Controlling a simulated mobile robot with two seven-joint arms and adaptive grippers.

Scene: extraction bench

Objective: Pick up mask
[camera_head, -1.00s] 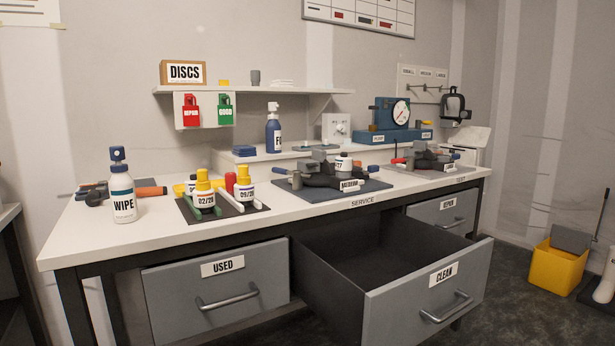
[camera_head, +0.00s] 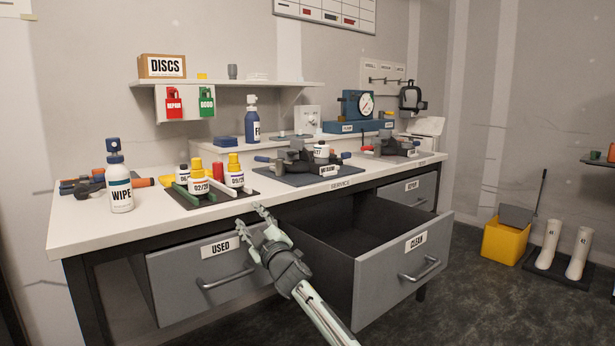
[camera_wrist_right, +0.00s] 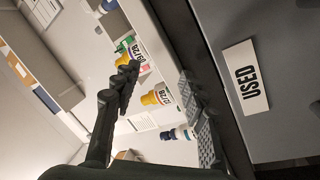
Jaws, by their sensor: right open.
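A dark mask (camera_head: 296,162) with a MEDIUM tag lies on the dark mat marked SERVICE, at the middle of the bench. A second dark mask (camera_head: 388,146) lies farther right on the bench, and a black one (camera_head: 411,98) hangs at the wall hooks. My right gripper (camera_head: 252,217) is open and empty in front of the bench edge, by the USED drawer and lower left of the MEDIUM mask, apart from it. The right wrist view shows its spread fingers (camera_wrist_right: 158,76) with bottles beyond; no mask is clear there. My left gripper is out of view.
The open CLEAN drawer (camera_head: 388,275) juts out right of my right gripper; its visible interior looks empty. The USED drawer (camera_head: 215,275) is close by. Yellow-capped bottles (camera_head: 199,188) and a WIPE bottle (camera_head: 119,190) stand on the bench's left half.

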